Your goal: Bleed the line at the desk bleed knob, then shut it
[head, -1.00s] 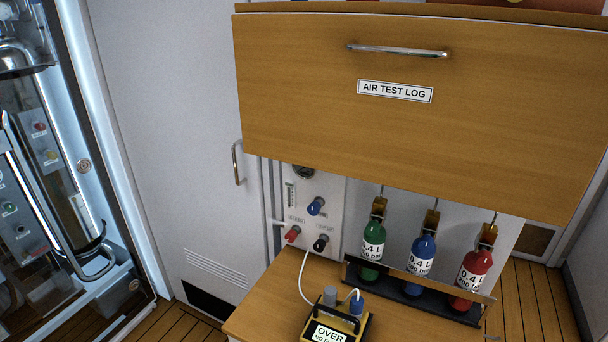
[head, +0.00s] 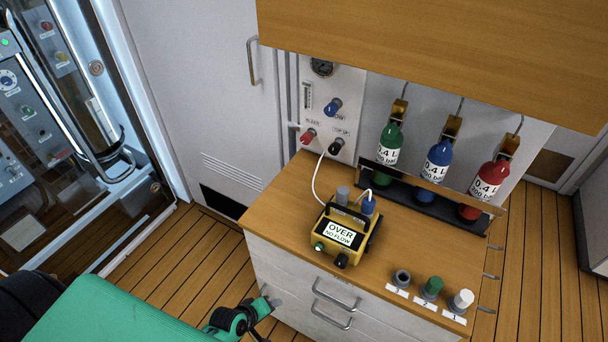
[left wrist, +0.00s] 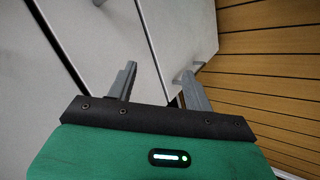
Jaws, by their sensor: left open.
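A white wall panel (head: 346,91) stands behind the desk (head: 290,190). It carries a red knob (head: 307,136), a black knob (head: 336,146) and a blue knob (head: 333,106); the label by the red one seems to read BLEED. A yellow meter (head: 318,247) on the desk shows OVER, NO FLOW, and a white hose (head: 316,181) runs from it to the panel. My left gripper (head: 264,302) is low in front of the desk drawers, well below the knobs. In the left wrist view it is open and empty (left wrist: 160,82). My right gripper is out of view.
Green, blue (head: 438,165) and red bottles stand in a rack at the desk's back. Grey, green and white caps (head: 432,288) sit at the front right. A wooden cabinet (head: 430,45) overhangs the panel. Drawer handles (head: 336,295) stick out near my left gripper.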

